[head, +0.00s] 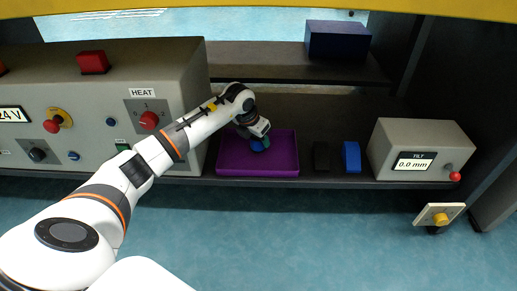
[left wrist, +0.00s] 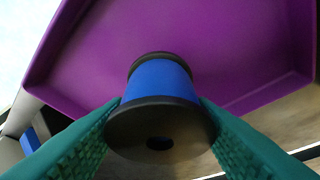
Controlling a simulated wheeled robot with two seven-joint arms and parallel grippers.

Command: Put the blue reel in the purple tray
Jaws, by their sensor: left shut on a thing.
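The purple tray (head: 285,165) sits on the dark shelf in the middle of the head view. In the left wrist view its purple floor and rim (left wrist: 225,45) fill the upper part. The reel has a blue middle and black end discs. In the head view only a bit of blue (head: 260,146) shows under the gripper. I cannot tell whether the reel touches the tray floor. My right gripper is not in view.
A black block (head: 322,157) and a blue block (head: 352,157) stand right of the tray. A grey control panel (head: 100,105) stands on the left. A dark blue box (head: 337,40) is on the upper shelf.

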